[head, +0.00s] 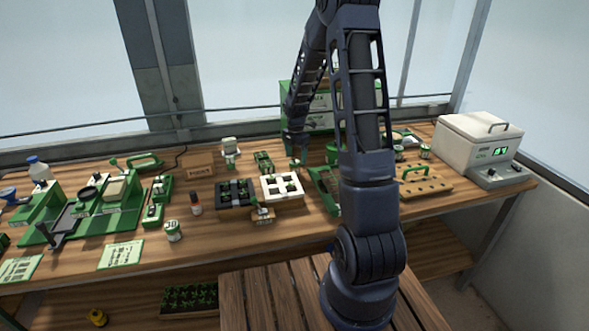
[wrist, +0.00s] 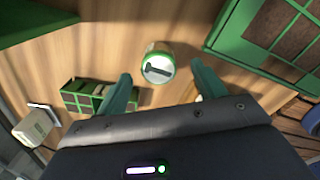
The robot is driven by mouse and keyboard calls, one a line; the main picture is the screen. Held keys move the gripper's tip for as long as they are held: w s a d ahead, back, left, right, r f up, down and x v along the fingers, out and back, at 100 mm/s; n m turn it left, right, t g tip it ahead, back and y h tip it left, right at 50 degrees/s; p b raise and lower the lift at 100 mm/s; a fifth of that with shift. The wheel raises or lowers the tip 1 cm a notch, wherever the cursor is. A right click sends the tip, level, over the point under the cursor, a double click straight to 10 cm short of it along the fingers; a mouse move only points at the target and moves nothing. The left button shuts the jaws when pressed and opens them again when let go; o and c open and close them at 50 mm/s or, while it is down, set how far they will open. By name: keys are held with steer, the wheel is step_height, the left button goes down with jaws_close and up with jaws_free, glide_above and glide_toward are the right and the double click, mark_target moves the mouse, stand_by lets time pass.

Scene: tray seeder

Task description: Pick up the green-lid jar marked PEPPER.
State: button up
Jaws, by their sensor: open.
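In the wrist view a round jar (wrist: 157,68) stands upright on the wooden bench, seen from above. Its lid has a green rim and a pale top with a dark mark; no PEPPER lettering can be read. My gripper (wrist: 161,70) is open above it, with one green finger to the left of the jar and one to the right. I cannot tell how far the fingertips are above the lid. In the head view my gripper (head: 296,159) points down at the middle of the bench, and I cannot make out this jar there. Small jars (head: 425,151) stand at the right.
A green tray with brown cells (wrist: 230,37) lies close right of the jar; a small green cell tray (wrist: 84,97) lies to the left. In the head view, a white seedling tray (head: 270,201), a labelled jar (head: 173,233) and a white cooler-like box (head: 468,140) stand on the bench.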

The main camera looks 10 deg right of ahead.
mark_target(294, 162)
steer(key=shift+a+f, duration=0.15)
steer(key=shift+f, duration=1.25)
steer(key=shift+a+f, duration=0.15)
steer(key=shift+f, duration=1.25)
steer(key=shift+c, duration=0.2)
steer(key=c, duration=1.1)
